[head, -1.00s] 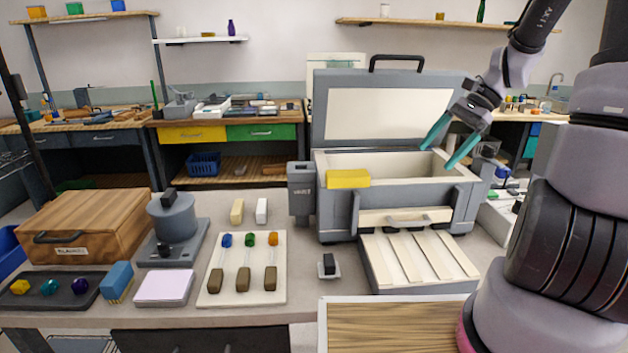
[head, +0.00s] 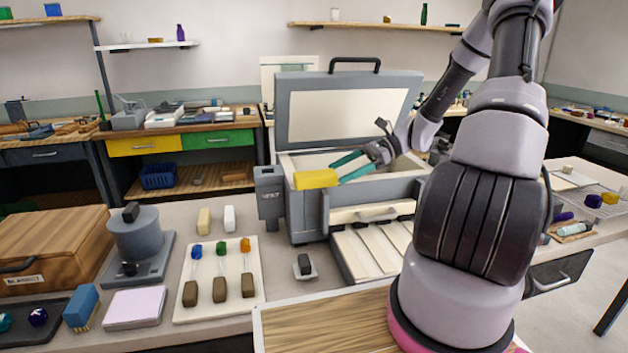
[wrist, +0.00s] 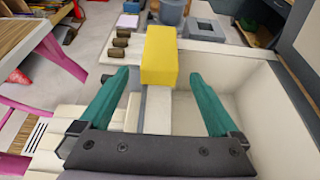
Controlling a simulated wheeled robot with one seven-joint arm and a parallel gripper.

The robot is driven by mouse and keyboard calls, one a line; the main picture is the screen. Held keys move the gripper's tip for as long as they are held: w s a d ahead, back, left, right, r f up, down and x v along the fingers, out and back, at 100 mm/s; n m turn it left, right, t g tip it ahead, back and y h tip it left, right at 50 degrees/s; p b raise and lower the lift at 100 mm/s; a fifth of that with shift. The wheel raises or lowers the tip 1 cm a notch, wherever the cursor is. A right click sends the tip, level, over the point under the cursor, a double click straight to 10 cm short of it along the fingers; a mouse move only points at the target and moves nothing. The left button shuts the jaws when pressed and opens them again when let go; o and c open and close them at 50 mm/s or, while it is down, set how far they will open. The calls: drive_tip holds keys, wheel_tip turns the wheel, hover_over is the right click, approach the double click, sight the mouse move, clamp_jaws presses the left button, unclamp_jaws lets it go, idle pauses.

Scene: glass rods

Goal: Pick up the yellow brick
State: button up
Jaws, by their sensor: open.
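The yellow brick (head: 316,179) lies on the front rim of the open grey case (head: 300,224), near its left front corner. In the wrist view the brick (wrist: 159,56) is straight ahead, beyond the fingertips and roughly centred between them. My gripper (head: 345,166) has teal fingers and is just right of the brick, pointing left at it. In the wrist view my gripper (wrist: 160,78) is open, with nothing between its fingers. The far finger is partly behind the near one in the head view.
The case's raised lid (head: 345,115) stands behind my gripper. A grey box marked VENT (head: 270,195) stands left of the brick. A slatted tray (head: 370,245) lies in front of the case. A white board with rods (head: 220,290) lies further left.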

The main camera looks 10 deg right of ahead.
sight(331, 172)
drive_tip(key=a, duration=0.4)
drive_tip(key=shift+s+a+f, duration=0.1)
drive_tip(key=shift+a+f, duration=0.1)
drive_tip(key=shift+f, duration=0.1)
drive_tip(key=shift+a+f, duration=0.2)
drive_tip(key=shift+a, duration=0.25)
clamp_jaws()
drive_tip(key=shift+r, duration=0.1)
